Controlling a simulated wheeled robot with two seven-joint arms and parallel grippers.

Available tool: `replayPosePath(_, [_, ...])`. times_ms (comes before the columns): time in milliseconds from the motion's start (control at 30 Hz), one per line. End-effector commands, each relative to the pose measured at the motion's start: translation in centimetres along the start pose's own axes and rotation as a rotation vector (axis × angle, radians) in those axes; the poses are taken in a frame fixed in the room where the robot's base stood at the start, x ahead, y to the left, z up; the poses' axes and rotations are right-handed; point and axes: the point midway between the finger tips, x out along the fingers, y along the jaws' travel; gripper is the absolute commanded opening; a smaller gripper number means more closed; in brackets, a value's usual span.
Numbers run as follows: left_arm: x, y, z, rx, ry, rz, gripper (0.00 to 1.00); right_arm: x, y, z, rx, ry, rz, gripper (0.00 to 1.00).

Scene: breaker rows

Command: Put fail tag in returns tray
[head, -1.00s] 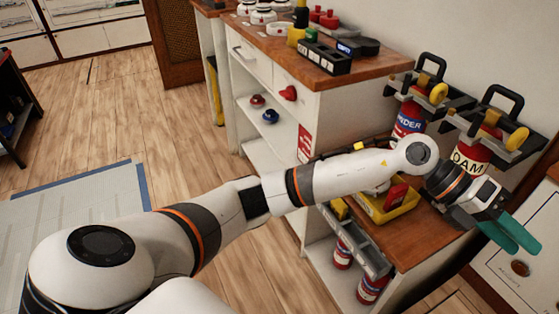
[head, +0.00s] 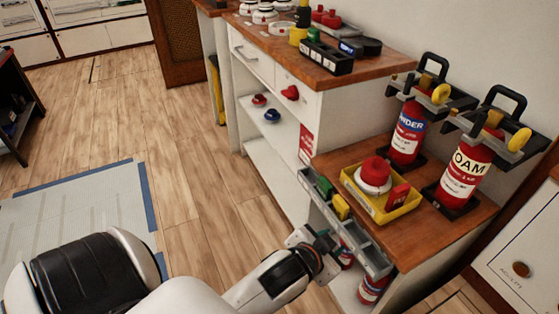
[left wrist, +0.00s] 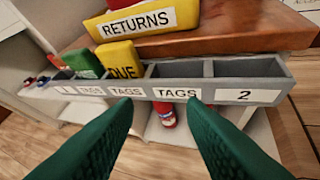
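The yellow returns tray (head: 372,207) sits on the wooden counter; its RETURNS label shows in the left wrist view (left wrist: 140,22). A red tag (head: 397,196) stands at the tray's right end, apparently inside; its writing is not legible. A red-and-white round device (head: 374,176) also sits in the tray. My left gripper (head: 322,250) is in front of the grey tag rack (head: 372,255). In the left wrist view its green fingers (left wrist: 160,106) are open and empty, facing the rack's TAGS slots. My right gripper is out of view.
The rack holds a green tag (left wrist: 82,63) and a yellow tag (left wrist: 118,60); its slots to their right look empty. POWDER (head: 408,132) and FOAM (head: 466,170) extinguishers stand at the counter's back. Red extinguishers (head: 371,288) stand on the shelf below.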

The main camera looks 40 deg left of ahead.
Motion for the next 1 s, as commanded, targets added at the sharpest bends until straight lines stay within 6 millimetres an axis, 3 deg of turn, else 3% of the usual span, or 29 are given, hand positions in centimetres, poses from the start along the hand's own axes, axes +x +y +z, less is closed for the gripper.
replayPosePath(33, [-1.3, -0.3, -3.3, -0.033, 0.120, -0.032, 0.37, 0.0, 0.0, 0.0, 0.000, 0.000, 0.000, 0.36])
replayPosePath(100, [-3.2, -0.9, -7.1, -0.068, 0.271, -0.077, 0.37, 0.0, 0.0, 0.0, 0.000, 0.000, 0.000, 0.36])
replayPosePath(200, [-5.8, -1.6, -10.8, -0.098, 0.432, -0.134, 0.37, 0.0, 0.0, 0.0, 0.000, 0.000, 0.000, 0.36])
replayPosePath(300, [-7.7, -2.1, -12.9, -0.114, 0.531, -0.172, 0.37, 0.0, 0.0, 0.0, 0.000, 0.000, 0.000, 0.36])
replayPosePath(433, [-8.6, -2.4, -13.9, -0.120, 0.578, -0.192, 0.37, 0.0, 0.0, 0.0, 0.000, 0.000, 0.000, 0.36])
replayPosePath(1000, [-8.5, -2.4, -13.8, -0.119, 0.577, -0.191, 0.37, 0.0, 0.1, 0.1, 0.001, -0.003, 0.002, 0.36])
